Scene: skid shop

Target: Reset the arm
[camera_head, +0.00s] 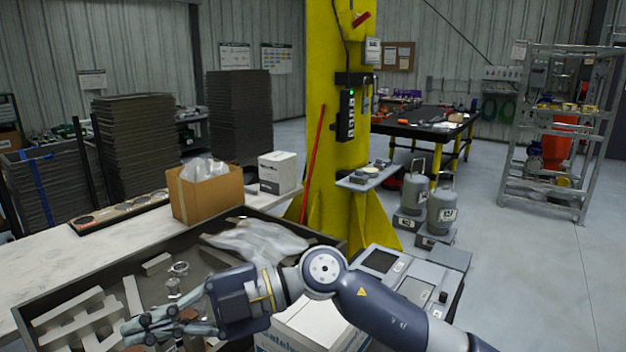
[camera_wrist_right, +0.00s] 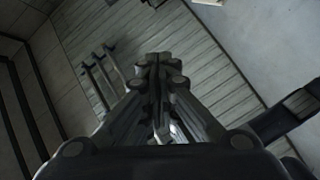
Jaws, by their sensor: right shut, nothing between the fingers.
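My right gripper (camera_head: 150,326) reaches in from the lower right of the head view and points left, over a dark-rimmed bin (camera_head: 52,296) of loose parts. Its fingers are together with nothing held. In the right wrist view the fingers (camera_wrist_right: 160,75) meet in the middle, with no object between them. My right arm is stretched across the bottom of the head view, bent at a round joint. My left gripper does not show in either view.
The bin holds pale bars (camera_head: 75,315) and a clear plastic bag (camera_head: 258,240). A cardboard box (camera_head: 205,198) and a white box (camera_head: 278,173) stand behind it. A yellow column (camera_head: 335,140) rises beyond. Open floor (camera_head: 535,270) lies at the right.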

